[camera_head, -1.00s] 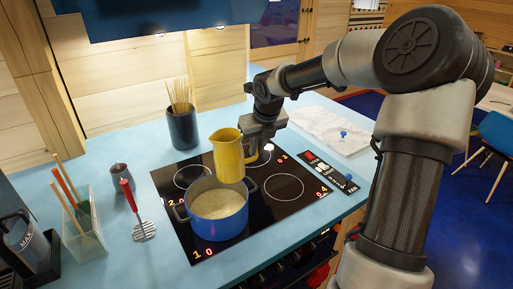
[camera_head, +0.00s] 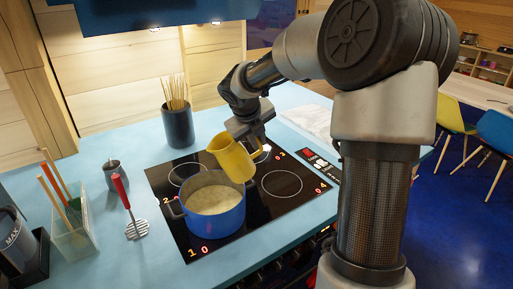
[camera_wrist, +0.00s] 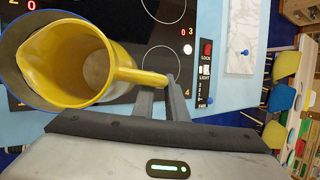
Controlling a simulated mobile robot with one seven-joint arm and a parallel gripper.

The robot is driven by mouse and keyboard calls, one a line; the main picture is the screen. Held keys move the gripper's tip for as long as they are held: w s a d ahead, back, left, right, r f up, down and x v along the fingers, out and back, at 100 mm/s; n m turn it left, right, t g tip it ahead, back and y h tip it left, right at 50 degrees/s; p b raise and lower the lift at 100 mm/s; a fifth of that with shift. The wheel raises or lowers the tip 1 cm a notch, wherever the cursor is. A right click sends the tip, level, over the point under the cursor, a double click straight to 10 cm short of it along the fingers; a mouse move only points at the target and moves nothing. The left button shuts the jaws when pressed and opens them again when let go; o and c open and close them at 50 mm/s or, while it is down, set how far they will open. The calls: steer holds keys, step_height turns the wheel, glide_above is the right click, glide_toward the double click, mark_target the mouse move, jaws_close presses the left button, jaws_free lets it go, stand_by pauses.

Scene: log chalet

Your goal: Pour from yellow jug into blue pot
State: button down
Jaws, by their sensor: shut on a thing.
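The yellow jug (camera_head: 232,160) is held by its handle in my gripper (camera_head: 262,148), above the right rim of the blue pot. It tilts to the left, its spout side toward the pot. In the wrist view the jug (camera_wrist: 66,62) shows from above, and my gripper (camera_wrist: 165,95) is shut on its handle. Its inside looks empty or nearly so in that view; I cannot tell surely. The blue pot (camera_head: 217,222) stands on the cooktop and holds a pale content. No stream shows between jug and pot.
The black cooktop (camera_head: 285,205) has free room right of the pot. A pale board (camera_head: 308,122) lies at the back right.

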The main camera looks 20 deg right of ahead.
mark_target(230, 146)
steer(key=shift+a+r+n+h+b, duration=0.2)
steer(key=shift+r+h+b, duration=0.15)
steer(key=shift+h+b, duration=0.3)
steer(key=shift+a+r+n+h+b, duration=0.1)
steer(key=shift+r+n+h+b, duration=0.1)
steer(key=shift+r+h+b, duration=0.3)
steer(key=shift+a+n+t+h+b, duration=0.15)
steer(key=shift+a+h+b, duration=0.1)
steer(key=shift+h+b, duration=0.35)
steer(key=shift+a+n+t+h+b, duration=0.15)
steer(key=shift+a+h+b, duration=0.15)
steer(key=shift+h, duration=0.45)
steer(key=shift+a+f+h+b, duration=0.1)
steer(key=shift+a+h+b, duration=0.4)
steer(key=shift+h, duration=0.5)
steer(key=shift+a+f+n+t+h+b, duration=0.3)
steer(key=shift+a+n+h, duration=0.2)
steer(key=shift+a+h, duration=0.25)
steer(key=shift+a+f+n+t+h+b, duration=0.25)
steer(key=shift+a+f+h, duration=0.15)
steer(key=shift+a+h, duration=0.3)
steer(key=shift+a+f+n+t+h+b, duration=0.1)
steer(key=shift+a+f+n+t+h, duration=0.25)
steer(key=shift+a+h, duration=0.35)
steer(key=shift+s+a+r+h+p, duration=0.1)
steer(key=shift+a+r+h+p, duration=0.2)
steer(key=shift+a+p, duration=0.1)
steer(key=shift+a+r+h+p, duration=0.15)
steer(key=shift+a+h+p, duration=0.1)
steer(key=shift+a, duration=0.15)
